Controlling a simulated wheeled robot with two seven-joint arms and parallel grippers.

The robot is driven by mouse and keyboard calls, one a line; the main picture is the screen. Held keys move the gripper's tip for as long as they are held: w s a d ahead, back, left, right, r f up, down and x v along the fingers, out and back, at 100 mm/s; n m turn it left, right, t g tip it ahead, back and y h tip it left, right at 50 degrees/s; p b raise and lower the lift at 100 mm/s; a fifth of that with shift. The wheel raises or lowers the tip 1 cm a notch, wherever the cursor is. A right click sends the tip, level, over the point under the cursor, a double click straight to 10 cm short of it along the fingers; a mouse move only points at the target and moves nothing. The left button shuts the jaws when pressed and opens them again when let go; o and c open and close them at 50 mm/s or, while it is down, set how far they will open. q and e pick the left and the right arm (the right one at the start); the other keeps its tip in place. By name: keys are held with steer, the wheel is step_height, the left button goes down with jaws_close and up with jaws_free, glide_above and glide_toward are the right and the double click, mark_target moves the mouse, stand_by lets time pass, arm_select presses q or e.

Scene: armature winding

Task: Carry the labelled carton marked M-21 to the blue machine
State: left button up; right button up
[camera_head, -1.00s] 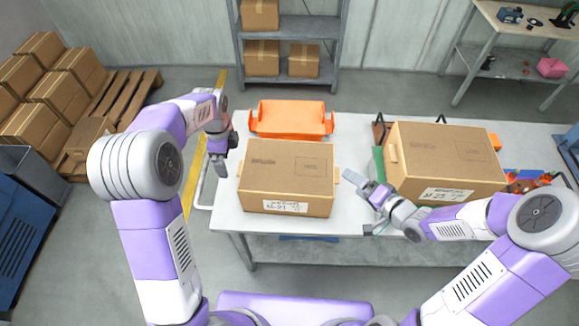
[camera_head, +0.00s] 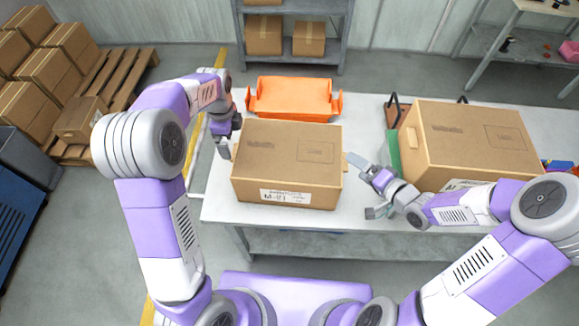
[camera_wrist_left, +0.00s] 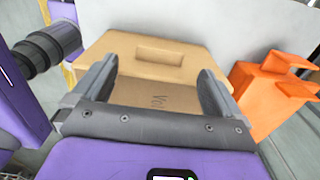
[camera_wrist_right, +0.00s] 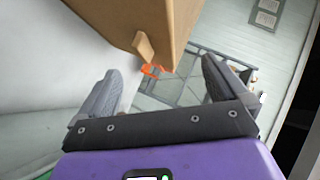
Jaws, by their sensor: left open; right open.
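The carton marked M-21 (camera_head: 287,165) stands closed on the white table, its label facing me. My left gripper (camera_head: 226,146) is open beside the carton's left side. My right gripper (camera_head: 364,187) is open just off the carton's right side. In the right wrist view, the open jaws (camera_wrist_right: 160,70) are empty, with the carton (camera_wrist_right: 125,18) and its end tab above them.
A second carton (camera_head: 470,140) stands on the table to the right, its label partly hidden by my right arm. An orange tray (camera_head: 294,97) lies behind M-21. A blue structure (camera_head: 15,225) is at the left edge, near stacked cartons (camera_head: 50,75) and a pallet.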

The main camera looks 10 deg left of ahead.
mark_target(234, 151)
arm_select(q)
steer(key=shift+f, duration=3.8)
arm_select(e)
steer(key=shift+x, duration=3.8)
arm_select(q)
steer(key=shift+c, duration=0.3)
arm_select(e)
steer(key=shift+c, duration=0.3)
arm_select(q)
steer(key=shift+d+r, duration=0.1)
jaws_close()
arm_select(e)
steer(key=shift+s, duration=0.1)
jaws_close()
